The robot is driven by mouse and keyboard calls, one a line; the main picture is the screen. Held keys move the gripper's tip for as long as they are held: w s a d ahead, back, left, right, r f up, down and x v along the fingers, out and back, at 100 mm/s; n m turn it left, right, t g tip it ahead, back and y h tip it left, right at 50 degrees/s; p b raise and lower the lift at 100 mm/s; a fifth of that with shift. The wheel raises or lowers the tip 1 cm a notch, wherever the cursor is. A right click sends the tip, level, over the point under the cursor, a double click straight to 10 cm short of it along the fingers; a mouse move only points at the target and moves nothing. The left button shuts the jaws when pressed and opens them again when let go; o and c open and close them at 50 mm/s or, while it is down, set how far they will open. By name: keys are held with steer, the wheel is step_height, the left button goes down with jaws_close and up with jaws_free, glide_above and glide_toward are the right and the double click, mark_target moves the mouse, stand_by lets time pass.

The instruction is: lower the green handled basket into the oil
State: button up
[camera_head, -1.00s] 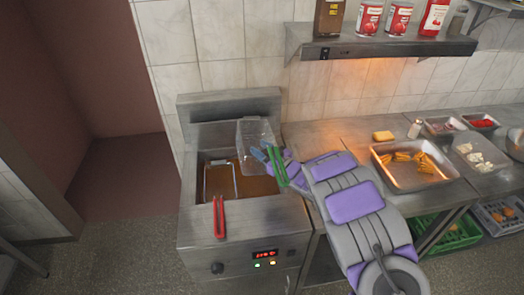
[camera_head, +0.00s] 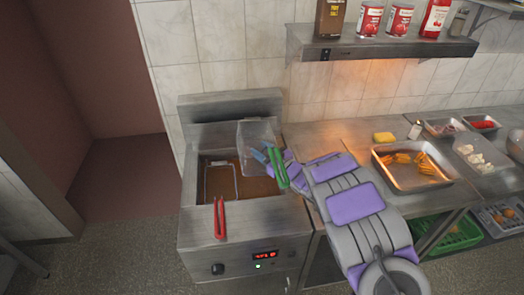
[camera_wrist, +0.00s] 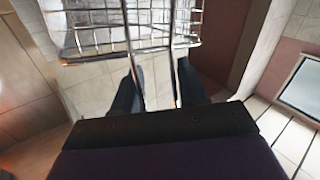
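The green handle (camera_head: 277,166) belongs to a wire basket (camera_head: 257,138) that hangs over the right side of the fryer (camera_head: 245,225), above the brown oil (camera_head: 255,187). The basket looks tilted, with its mesh up toward the fryer's back. My gripper (camera_head: 268,158) is at the handle from the right, its fingertips bluish. In the wrist view the basket's wire mesh (camera_wrist: 130,28) is ahead, and its rods run back between my two dark fingers. My gripper appears shut on the handle; the exact contact is hidden.
A second basket (camera_head: 220,182) with a red handle (camera_head: 219,218) sits in the fryer's left side. A counter to the right holds a tray of fries (camera_head: 410,172), a yellow block (camera_head: 384,137) and small food pans. A shelf (camera_head: 380,45) with cans and bottles is above.

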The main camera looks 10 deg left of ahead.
steer(key=p+v, duration=0.1)
steer(key=v, duration=1.6)
steer(key=shift+d+p, duration=0.2)
steer(key=shift+p, duration=0.2)
